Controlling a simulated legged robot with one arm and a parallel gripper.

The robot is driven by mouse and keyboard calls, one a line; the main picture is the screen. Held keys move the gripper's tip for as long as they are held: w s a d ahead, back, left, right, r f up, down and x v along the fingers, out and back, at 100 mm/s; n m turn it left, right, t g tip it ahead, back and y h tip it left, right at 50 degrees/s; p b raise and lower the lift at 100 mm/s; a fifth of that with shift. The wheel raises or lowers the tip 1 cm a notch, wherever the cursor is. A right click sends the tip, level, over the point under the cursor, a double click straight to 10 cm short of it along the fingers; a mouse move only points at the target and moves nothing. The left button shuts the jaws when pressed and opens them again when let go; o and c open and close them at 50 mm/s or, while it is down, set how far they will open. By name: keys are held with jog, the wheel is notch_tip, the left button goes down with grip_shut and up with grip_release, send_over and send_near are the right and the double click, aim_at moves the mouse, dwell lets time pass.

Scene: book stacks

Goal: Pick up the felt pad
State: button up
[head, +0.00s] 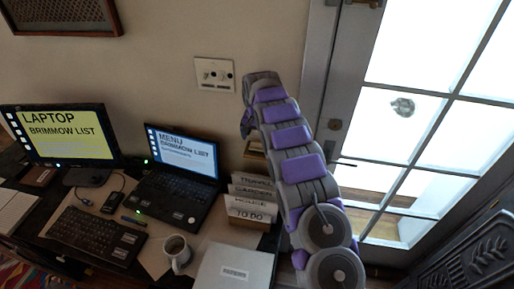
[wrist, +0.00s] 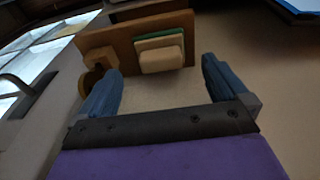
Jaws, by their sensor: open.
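In the wrist view, a small stack of pads sits against a brown wooden panel (wrist: 118,48): a rounded beige pad (wrist: 162,60) in front, with a cream layer and a green layer (wrist: 158,42) behind it. I cannot tell which of these is the felt pad. My gripper (wrist: 158,68) is open, with its two blue fingers apart and nothing held between them. The stack appears between and beyond the fingertips. In the head view my arm rises past the folders and bends toward the wall, and the pads cannot be made out.
A wooden loop-shaped piece (wrist: 98,66) stands by the left finger. In the head view, labelled folders (head: 250,198) stand below my arm, beside a laptop (head: 180,185), a mug (head: 177,253) and a monitor (head: 65,135). A glazed door (head: 400,110) is at right.

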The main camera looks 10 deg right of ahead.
aim_at(257, 141)
jog(key=f, duration=0.4)
jog(key=shift+w+f+b, duration=0.2)
jog(key=shift+f+b, duration=0.15)
jog(key=shift+c, duration=0.2)
jog(key=c, duration=1.1)
